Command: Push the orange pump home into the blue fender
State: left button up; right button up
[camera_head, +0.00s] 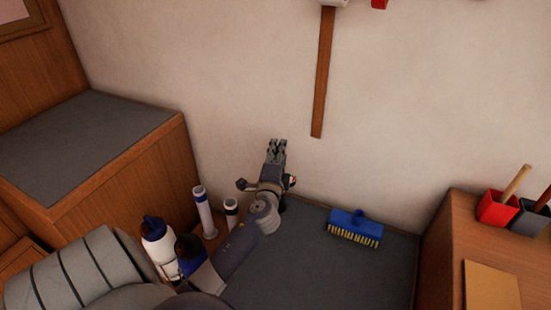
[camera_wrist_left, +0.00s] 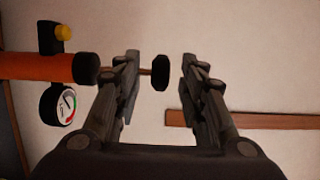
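The orange pump (camera_wrist_left: 35,68) lies across the left of the left wrist view, with a dark collar, a round gauge and a yellow knob. Its thin rod ends in a black handle knob (camera_wrist_left: 160,73). My left gripper (camera_wrist_left: 160,62) is open. The black knob sits between its fingers in that view, and the left finger crosses in front of the rod. In the head view my left gripper (camera_head: 277,147) points up toward the wall and hides most of the pump. White and blue fender-like bodies (camera_head: 157,240) stand beside my arm; I cannot tell which is the blue fender. My right gripper is not in view.
White tubes with dark bands (camera_head: 203,212) stand left of my forearm. A blue brush (camera_head: 356,226) lies on the dark grey surface. Red (camera_head: 496,208) and grey holders stand on the right wooden cabinet. A wooden strip (camera_head: 323,75) hangs on the wall.

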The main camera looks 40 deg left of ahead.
pick_arm(q)
jog(key=shift+w+a, duration=0.35)
jog(key=shift+w, duration=0.2)
jog(key=shift+a, duration=0.1)
grip_shut()
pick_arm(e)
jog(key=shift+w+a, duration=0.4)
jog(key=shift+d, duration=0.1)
pick_arm(q)
jog(key=shift+r, duration=0.15)
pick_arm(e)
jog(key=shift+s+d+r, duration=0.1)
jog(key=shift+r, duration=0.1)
pick_arm(q)
jog(key=shift+r+p, duration=3.9)
jog(key=shift+r, duration=0.2)
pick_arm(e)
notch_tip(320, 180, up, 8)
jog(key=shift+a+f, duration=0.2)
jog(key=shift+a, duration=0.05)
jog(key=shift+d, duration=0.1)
